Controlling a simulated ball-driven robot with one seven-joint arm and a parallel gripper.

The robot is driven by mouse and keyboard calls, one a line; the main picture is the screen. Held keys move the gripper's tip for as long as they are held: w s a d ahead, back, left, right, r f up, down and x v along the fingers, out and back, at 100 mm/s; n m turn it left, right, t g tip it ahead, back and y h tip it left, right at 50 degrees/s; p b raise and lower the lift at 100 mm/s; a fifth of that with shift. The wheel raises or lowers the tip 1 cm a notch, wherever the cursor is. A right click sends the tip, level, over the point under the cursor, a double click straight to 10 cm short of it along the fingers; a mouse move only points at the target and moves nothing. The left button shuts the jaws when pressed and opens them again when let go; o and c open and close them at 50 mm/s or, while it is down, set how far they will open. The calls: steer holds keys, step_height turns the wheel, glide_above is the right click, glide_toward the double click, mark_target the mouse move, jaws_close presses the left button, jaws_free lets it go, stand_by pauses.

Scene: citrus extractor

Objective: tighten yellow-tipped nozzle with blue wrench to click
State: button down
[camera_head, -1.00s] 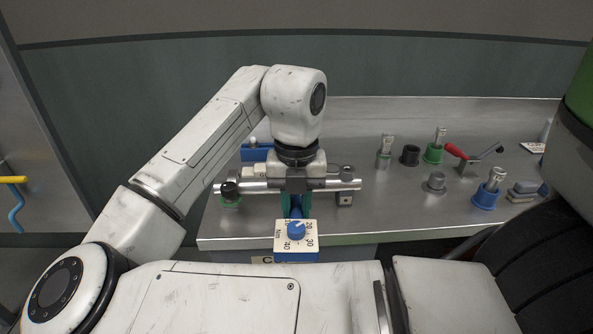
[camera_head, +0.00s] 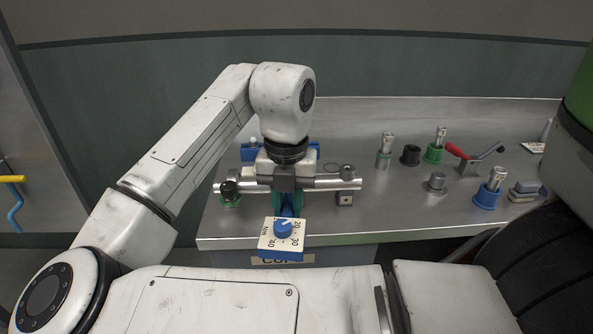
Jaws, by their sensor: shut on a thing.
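My gripper (camera_head: 288,208) is shut on the blue wrench, with its dark green fingers on either side of the handle. The wrench's square dial end (camera_head: 281,240), a pale face with numbers and a blue knob, sticks out toward me past the bench's front edge. It sits slightly tilted in the picture. The wrench's far end is hidden under my gripper and wrist. No yellow nozzle tip can be made out; my wrist covers the middle of the pipe.
Blue parts (camera_head: 249,152) show behind my wrist. Several fittings, a red-handled clamp (camera_head: 457,151) and a blue-based fitting (camera_head: 486,196) stand at right. Bench between is clear.

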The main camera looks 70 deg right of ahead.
steer(key=shift+w+a+m, duration=0.1)
steer(key=shift+w+m, duration=0.4)
steer(key=shift+w, duration=0.3)
steer(key=shift+s+d+n+p, duration=0.3)
steer(key=shift+s+n+p, duration=0.35)
steer(key=shift+s, duration=0.4)
steer(key=shift+s+d+n+p, duration=0.25)
steer(key=shift+s+n+p, duration=0.15)
steer(key=shift+s+n, duration=0.5)
stand_by(2.0)
steer(key=c, duration=1.5)
jaws_free()
steer(key=shift+s, duration=0.1)
jaws_close()
jaws_free()
jaws_close()
steer(key=shift+s+d+r+p, duration=0.1)
steer(key=shift+s+r+p, duration=0.2)
steer(key=shift+p, duration=0.35)
